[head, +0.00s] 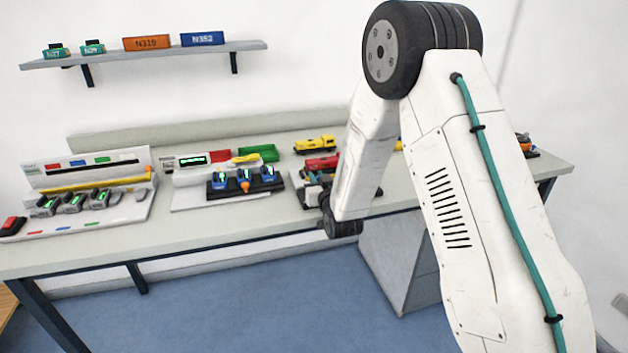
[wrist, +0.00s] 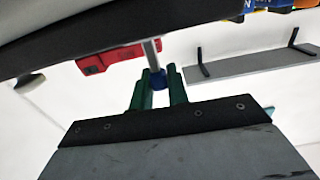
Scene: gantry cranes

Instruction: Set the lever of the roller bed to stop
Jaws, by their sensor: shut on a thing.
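In the wrist view, a lever with a metal rod (wrist: 151,54) and a blue knob (wrist: 157,80) shows against the pale wall. My gripper (wrist: 160,75) has two green fingers, one on each side of the blue knob, and is shut on it. A red body (wrist: 112,56) lies just behind the rod. I cannot tell which setting the lever is at; no stop mark is readable. In the head view my arm hides the gripper and the lever, and I cannot make out the roller bed.
The workbench (head: 190,240) carries a white rack (head: 95,180) at left, a black tray (head: 245,187), a green bin (head: 258,153) and a yellow locomotive (head: 315,143). A wall shelf (head: 150,58) holds orange, blue and green items. Blue floor (head: 230,290) is clear in front.

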